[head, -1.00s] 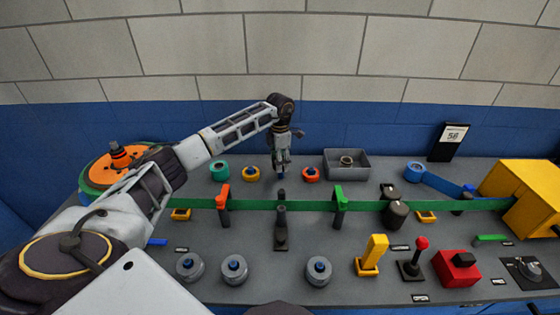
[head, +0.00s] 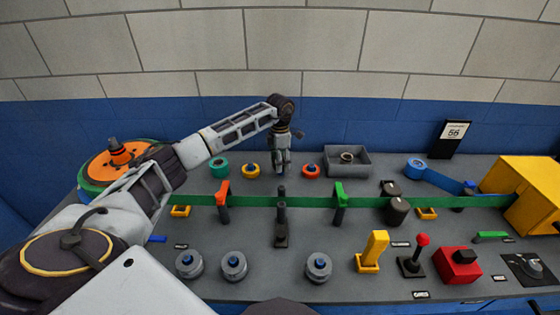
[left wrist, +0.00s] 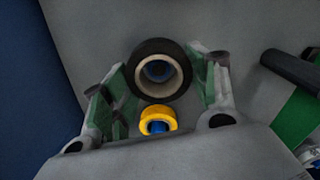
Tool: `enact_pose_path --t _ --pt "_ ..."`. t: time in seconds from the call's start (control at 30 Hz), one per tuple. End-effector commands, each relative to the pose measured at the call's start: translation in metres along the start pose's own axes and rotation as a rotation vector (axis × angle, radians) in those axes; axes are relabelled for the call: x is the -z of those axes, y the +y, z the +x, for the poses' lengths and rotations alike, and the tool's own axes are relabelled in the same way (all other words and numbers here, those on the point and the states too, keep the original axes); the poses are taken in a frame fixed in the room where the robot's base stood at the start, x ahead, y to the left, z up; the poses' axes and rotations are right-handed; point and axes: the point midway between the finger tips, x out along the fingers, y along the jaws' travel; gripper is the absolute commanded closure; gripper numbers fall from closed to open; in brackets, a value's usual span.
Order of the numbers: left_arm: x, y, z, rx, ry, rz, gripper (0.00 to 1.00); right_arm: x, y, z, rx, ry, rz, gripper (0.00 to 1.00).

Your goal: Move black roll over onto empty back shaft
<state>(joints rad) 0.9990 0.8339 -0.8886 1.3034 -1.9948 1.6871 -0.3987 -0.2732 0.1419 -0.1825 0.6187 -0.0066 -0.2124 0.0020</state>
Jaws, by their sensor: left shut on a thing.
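My left gripper (head: 281,168) is low over the back row of the bench. In the left wrist view, its fingers (left wrist: 160,92) are shut on the sides of a black roll (left wrist: 138,78) with a pale inner core. The blue top of the back shaft (left wrist: 158,71) shows through the roll's hole, so the two are roughly in line. I cannot tell whether the roll is around the shaft or just above it. In the head view the gripper largely hides the roll. My right gripper is not in view.
A teal roll (head: 219,168) and yellow roll (head: 251,171) stand left of the gripper, an orange roll (head: 311,171) right. A grey tray (head: 374,160) holds a ring-shaped part. A green belt (head: 300,202) crosses in front, with upright posts. Grey rolls (head: 234,266) stand nearer.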

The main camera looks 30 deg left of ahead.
Motion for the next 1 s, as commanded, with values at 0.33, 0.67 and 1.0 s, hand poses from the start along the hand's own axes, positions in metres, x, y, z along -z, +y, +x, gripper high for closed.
enact_pose_path --t 0.33,0.67,1.0 --pt "0.000 0.000 0.000 0.000 0.000 0.000 0.66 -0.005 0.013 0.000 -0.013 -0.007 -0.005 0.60" --pt "0.000 0.000 0.008 0.000 0.000 0.000 0.66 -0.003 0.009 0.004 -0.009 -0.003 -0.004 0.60" --pt "0.000 0.000 0.018 0.000 -0.001 0.000 0.66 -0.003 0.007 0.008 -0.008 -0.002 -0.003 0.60"
